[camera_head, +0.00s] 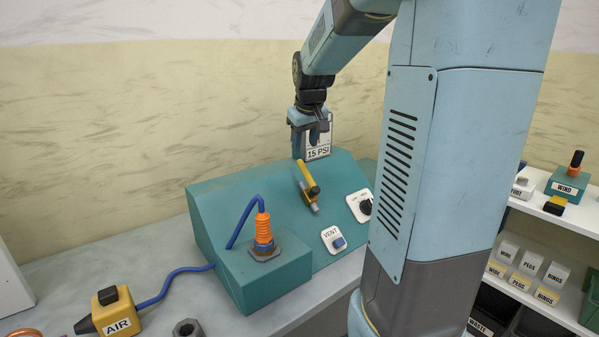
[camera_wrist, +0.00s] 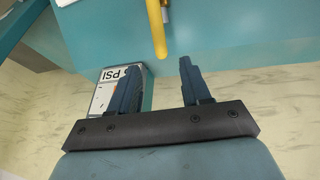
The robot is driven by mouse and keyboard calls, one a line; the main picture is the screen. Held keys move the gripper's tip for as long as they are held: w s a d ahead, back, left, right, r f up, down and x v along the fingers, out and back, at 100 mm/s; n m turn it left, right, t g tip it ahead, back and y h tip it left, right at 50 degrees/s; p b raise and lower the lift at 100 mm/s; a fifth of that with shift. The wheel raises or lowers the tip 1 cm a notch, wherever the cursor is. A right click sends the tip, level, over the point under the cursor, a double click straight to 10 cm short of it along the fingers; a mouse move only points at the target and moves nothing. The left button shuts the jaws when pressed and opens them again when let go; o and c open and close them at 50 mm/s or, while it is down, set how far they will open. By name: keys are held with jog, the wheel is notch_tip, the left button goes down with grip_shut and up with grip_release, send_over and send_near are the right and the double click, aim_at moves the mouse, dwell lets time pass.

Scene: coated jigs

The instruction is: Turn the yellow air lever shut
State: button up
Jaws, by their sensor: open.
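The yellow air lever (camera_head: 307,180) is on the sloped face of the teal console (camera_head: 220,188), standing out from a grey fitting. In the wrist view the lever shows as a yellow bar (camera_wrist: 156,28) at the top middle, ahead of and between my fingers. My gripper (camera_head: 310,150) is above and behind the lever, beside the 15 PSI sign. In the wrist view my gripper (camera_wrist: 157,75) is open, with nothing between its two dark fingers. The lever's end looks just beyond the fingertips, apart from them.
The 15 PSI sign (camera_head: 318,140) stands at the console's top edge, close to my gripper; it also shows in the wrist view (camera_wrist: 108,88). A VENT button (camera_head: 333,240), a dark knob (camera_head: 366,206) and an orange hose fitting (camera_head: 263,232) are nearby. A yellow AIR block (camera_head: 117,312) lies left.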

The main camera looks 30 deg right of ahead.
aim_at(302, 170)
jog(key=x, duration=1.2)
jog(key=shift+f, duration=0.15)
grip_shut()
